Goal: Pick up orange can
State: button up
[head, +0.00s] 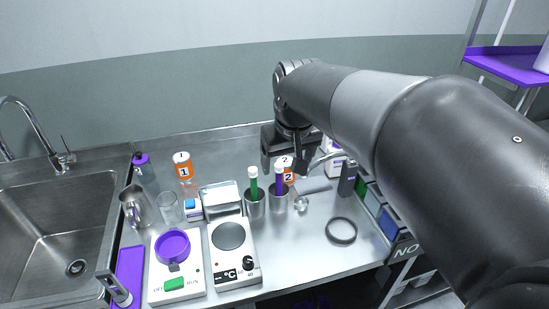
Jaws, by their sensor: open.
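An orange can with a white band marked 1 (183,166) stands upright at the back left of the steel worktop. A second orange can marked 2 (287,177) stands further right, partly hidden by my gripper and by a purple-topped marker in front. My gripper (284,163) points down, open, with its dark fingers seen to either side of the upper part of can 2. I cannot tell from this single view whether the fingers touch it or stay in front of or above it.
Metal cups with a green marker (253,183) and a purple marker (279,180) stand just in front of can 2. A black ring (341,231) lies at right.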

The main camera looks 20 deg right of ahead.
jog(key=shift+n+g, duration=0.3)
jog(key=shift+g, duration=0.6)
jog(key=w+d+f, duration=0.1)
jog(key=w, duration=0.3)
jog(key=w+d+f, duration=0.1)
jog(key=w, duration=0.3)
jog(key=w+f, duration=0.2)
jog(key=w, duration=0.3)
jog(key=shift+d, duration=0.4)
jog(key=g, duration=0.2)
send_over(283, 161)
jog(key=shift+n, duration=0.3)
jog(key=f, duration=0.8)
jog(key=shift+s+a, duration=0.2)
jog(key=shift+a, duration=0.1)
jog(key=shift+w+f, duration=0.2)
jog(key=shift+f, duration=0.05)
jog(key=f, duration=0.5)
jog(key=shift+d+f, duration=0.15)
jog(key=shift+d, duration=0.1)
jog(key=shift+s+d+f, duration=0.1)
jog(key=shift+d+f, duration=0.1)
jog(key=shift+f, duration=0.7)
jog(key=shift+w+d+f, duration=0.1)
jog(key=shift+d+f, duration=0.1)
jog(key=shift+f, duration=0.7)
jog(key=shift+s+d+f, duration=0.1)
jog(key=shift+d+f, duration=0.1)
jog(key=shift+f, duration=0.7)
jog(key=shift+c, duration=0.3)
